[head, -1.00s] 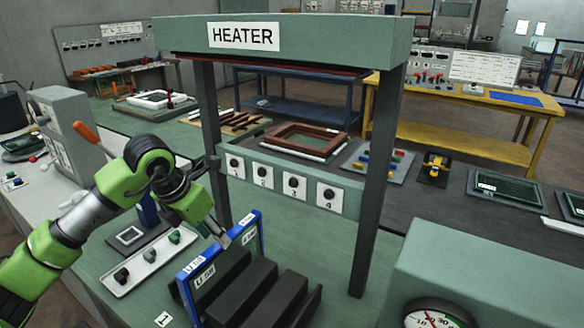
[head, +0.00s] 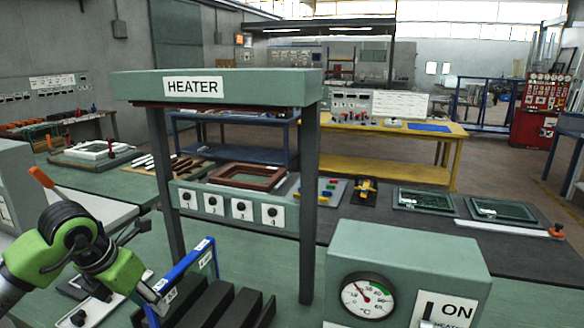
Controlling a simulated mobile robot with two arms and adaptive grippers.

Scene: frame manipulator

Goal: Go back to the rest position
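My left arm comes in from the left. Its gripper (head: 154,298) points down at the near end of a blue frame with white labels (head: 186,274). The fingertips are at or very near the frame's edge; I cannot tell whether they grip it. The blue frame stands upright at the black slotted rack (head: 238,306), under the green heater (head: 218,88). The rack's lower part is cut off by the picture's bottom edge. My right gripper is not in view.
Heater posts (head: 307,210) stand close to the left arm's right. A control box with a dial (head: 408,260) fills the front right. A grey switch tray (head: 100,308) lies under the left arm. A brown frame (head: 247,176) and green boards (head: 424,201) lie behind.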

